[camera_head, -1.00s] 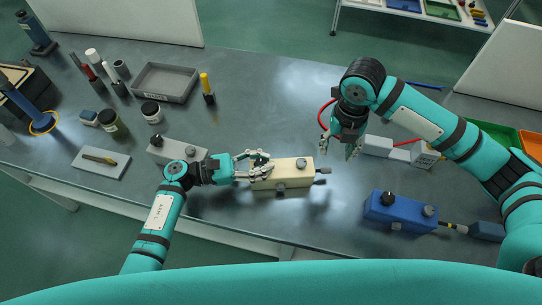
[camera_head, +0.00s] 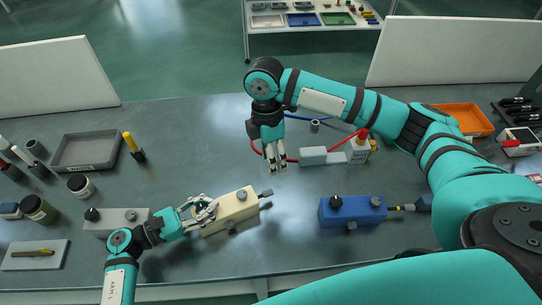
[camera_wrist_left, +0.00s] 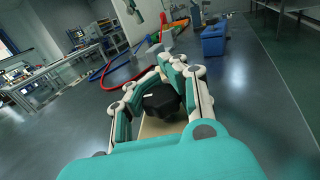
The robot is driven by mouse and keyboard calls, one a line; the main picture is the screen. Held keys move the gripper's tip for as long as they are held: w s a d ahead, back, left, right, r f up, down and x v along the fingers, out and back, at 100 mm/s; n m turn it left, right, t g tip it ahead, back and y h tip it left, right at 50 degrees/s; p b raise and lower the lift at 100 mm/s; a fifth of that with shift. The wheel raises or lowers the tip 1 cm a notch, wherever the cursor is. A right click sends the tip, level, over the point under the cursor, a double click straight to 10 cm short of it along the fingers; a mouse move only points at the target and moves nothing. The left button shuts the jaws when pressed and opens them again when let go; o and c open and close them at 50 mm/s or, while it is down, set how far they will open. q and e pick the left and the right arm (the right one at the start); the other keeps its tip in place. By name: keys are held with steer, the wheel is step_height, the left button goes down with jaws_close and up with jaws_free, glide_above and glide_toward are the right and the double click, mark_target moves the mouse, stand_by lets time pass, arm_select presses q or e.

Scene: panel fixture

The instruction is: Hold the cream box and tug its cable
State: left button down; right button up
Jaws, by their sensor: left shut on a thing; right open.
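The cream box (camera_head: 238,208) lies near the front of the table in the head view, with a short dark stub (camera_head: 266,193) at its right end. My left gripper (camera_head: 207,210) is shut on the box at its left part. In the left wrist view its fingers (camera_wrist_left: 157,85) are around a black knob (camera_wrist_left: 160,102) on top, and only a little cream surface (camera_wrist_left: 150,128) shows. My right gripper (camera_head: 275,160) is open and empty, pointing down above the table behind the stub, apart from it. The exact finger contact is hidden.
A grey box (camera_head: 115,222) stands left of the cream box. A blue box (camera_head: 352,211) with a plug and cable stands to the right. A grey tray (camera_head: 85,152) stands at left.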

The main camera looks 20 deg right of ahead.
steer(key=f, duration=0.4)
steer(key=s+f, duration=0.1)
steer(key=f, duration=0.7)
steer(key=shift+s, duration=0.4)
steer(key=shift+r, duration=0.1)
jaws_close()
steer(key=shift+d, duration=0.1)
stand_by(1.1)
jaws_free()
steer(key=shift+r, duration=0.1)
steer(key=r, duration=0.4)
steer(key=w+r, duration=0.1)
steer(key=r, duration=0.2)
steer(key=w+r, duration=0.1)
steer(key=r, duration=0.3)
steer(key=shift+r, duration=0.35)
